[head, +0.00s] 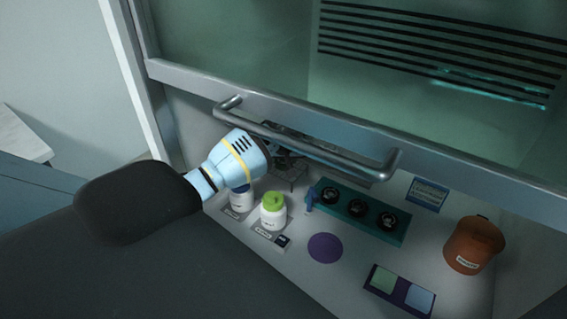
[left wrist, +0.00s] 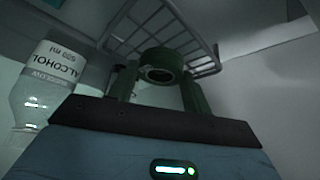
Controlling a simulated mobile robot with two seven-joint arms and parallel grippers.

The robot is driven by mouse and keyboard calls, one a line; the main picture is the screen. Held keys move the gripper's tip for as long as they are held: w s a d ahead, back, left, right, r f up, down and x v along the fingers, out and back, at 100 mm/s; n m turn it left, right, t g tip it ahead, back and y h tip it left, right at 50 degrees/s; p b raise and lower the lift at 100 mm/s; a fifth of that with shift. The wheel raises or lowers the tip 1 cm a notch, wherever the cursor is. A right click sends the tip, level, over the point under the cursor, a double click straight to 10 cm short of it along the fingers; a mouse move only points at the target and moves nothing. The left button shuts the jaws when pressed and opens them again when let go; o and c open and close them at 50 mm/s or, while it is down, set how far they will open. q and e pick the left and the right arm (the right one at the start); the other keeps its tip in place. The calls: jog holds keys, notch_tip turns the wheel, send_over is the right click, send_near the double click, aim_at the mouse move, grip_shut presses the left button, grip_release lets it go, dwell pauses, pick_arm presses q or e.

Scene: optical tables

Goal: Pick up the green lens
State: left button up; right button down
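In the left wrist view, a dark green ring-shaped lens (left wrist: 160,66) with a dark centre is between the fingertips of my left gripper (left wrist: 158,82). The two fingers stand apart, one on each side of it. I cannot tell whether they press on it. A wire rack (left wrist: 203,50) is behind the lens. In the head view my left gripper (head: 284,157) reaches in under the hood's handle, over a small rack (head: 288,181). The lens cannot be made out there. My right gripper is in neither view.
A metal handle bar (head: 320,152) crosses in front of the raised sash. White bottles (head: 273,212), one green-capped, stand close by. A teal holder (head: 337,207) with several round black-rimmed pieces, a purple disc (head: 325,248), an orange container (head: 474,246) and an alcohol bottle (left wrist: 45,88) also show.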

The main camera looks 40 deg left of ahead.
aim_at(283, 161)
pick_arm(q)
jog(key=c, duration=0.6)
jog(key=shift+o, duration=0.2)
jog(key=shift+r, duration=0.1)
notch_tip(283, 161, up, 10)
